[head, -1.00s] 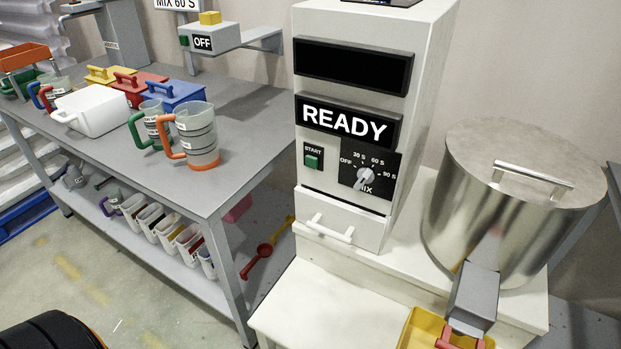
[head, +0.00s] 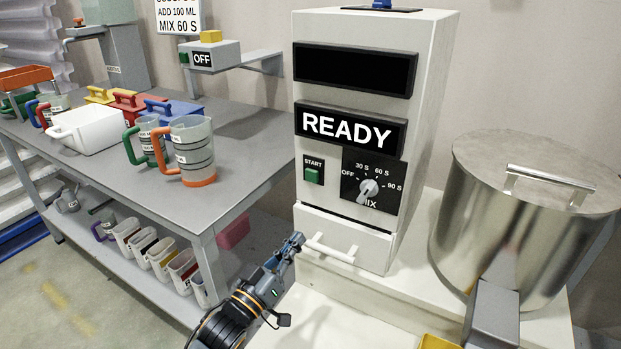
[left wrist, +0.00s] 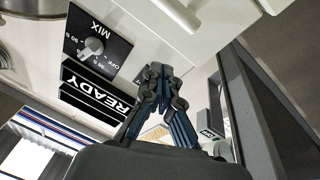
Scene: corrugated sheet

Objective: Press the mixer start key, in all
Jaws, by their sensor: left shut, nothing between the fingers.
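The mixer's white control cabinet (head: 427,120) stands in the middle of the head view, its display (head: 347,129) reading READY. The green start key (head: 313,176) sits under the START label, left of the mix dial (head: 369,189). My left gripper (head: 297,241) is shut and empty, below the start key and just left of the white drawer handle (head: 330,249), apart from the key. In the left wrist view its closed fingers (left wrist: 162,76) show in front of the cabinet, with the dial (left wrist: 93,46) to their left; the start key is not visible there. My right gripper is not in view.
A steel pot (head: 490,235) stands right of the cabinet. The grey table (head: 245,143) at left holds jugs (head: 190,150) and a white tub (head: 88,130). An OFF-marked box (head: 208,56) is on the wall bracket. Space before the start key is clear.

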